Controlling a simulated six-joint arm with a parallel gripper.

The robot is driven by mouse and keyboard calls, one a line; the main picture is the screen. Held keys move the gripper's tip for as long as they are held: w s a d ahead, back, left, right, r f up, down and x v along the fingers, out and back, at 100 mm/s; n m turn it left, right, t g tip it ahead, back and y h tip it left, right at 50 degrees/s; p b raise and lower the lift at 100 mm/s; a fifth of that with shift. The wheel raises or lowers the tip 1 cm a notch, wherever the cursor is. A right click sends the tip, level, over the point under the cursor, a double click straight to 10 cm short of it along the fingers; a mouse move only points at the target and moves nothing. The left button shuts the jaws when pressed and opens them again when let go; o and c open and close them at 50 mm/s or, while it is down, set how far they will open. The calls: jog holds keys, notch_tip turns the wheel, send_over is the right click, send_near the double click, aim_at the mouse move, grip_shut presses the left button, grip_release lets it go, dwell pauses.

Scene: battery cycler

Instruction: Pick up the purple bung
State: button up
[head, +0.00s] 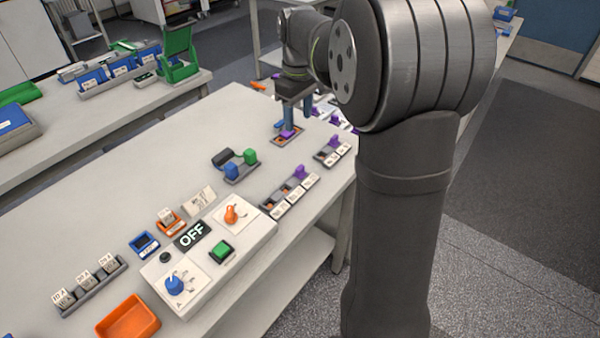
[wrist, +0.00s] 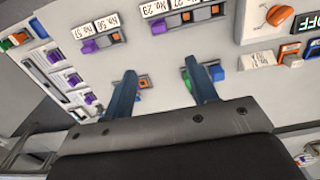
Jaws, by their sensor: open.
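Several purple pieces are in view, and I cannot tell for certain which one the task means. The holder's orange part (wrist: 144,83) shows beside the left finger, which hides most of that purple piece.
Labelled racks with purple pieces (head: 299,172) stand near the table's right edge. A rack with blue and green pieces (head: 236,168) is left of my gripper. A control box with an OFF display (head: 191,234) and an orange tray (head: 128,316) stand nearer the front.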

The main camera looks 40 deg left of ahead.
send_over(300, 167)
jog(key=f, duration=1.2)
jog(key=shift+s+a, duration=0.2)
jog(key=shift+a, duration=0.05)
jog(key=shift+w+d+f, duration=0.1)
jog(key=shift+w+f, duration=0.05)
jog(key=shift+f, duration=1.2)
jog(key=shift+w+d+f, duration=0.1)
jog(key=shift+f, duration=1.2)
jog(key=c, duration=1)
